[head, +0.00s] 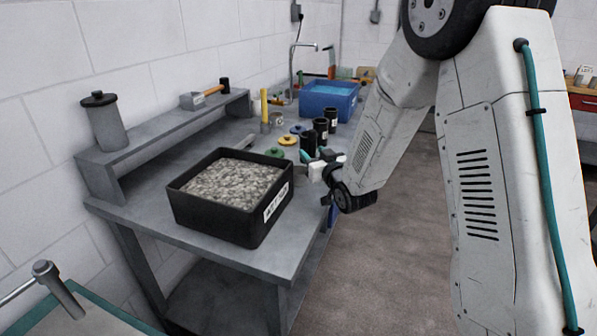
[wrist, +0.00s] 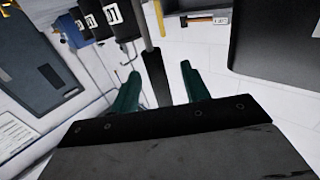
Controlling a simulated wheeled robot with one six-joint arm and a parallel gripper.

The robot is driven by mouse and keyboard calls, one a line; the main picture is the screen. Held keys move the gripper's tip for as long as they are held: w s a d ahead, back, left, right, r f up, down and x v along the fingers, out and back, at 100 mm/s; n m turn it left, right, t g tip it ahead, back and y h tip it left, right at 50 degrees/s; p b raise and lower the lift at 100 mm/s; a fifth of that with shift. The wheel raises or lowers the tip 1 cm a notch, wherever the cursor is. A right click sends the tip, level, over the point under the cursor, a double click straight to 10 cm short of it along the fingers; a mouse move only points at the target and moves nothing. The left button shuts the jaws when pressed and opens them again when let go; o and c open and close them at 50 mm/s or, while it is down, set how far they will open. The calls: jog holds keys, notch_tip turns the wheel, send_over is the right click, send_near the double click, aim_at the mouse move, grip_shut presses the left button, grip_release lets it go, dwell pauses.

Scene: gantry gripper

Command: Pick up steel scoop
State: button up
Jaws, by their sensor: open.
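My gripper (wrist: 158,78) is open, with two green fingers spread apart in the wrist view. A dark handle (wrist: 156,80) with a thin grey metal shaft, which looks like the steel scoop's, shows between the fingers. There is a gap on its right side, and its left side is close to the left finger. I cannot tell how deep it lies between them. The scoop's bowl is not clear in either view. In the head view my gripper (head: 312,161) is at the bench's right edge, partly hidden by the wrist.
A black bin of gravel (head: 254,221) stands on the grey bench (head: 150,197) near its front. Several black labelled jars (head: 320,131) stand just behind my gripper. A blue tub (head: 328,104) is farther back. A hammer (head: 212,90) lies on the raised shelf. Open floor lies right.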

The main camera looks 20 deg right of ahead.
jog(key=w, duration=0.5)
jog(key=shift+a+r, duration=0.1)
grip_shut()
jog(key=shift+a+r, duration=0.1)
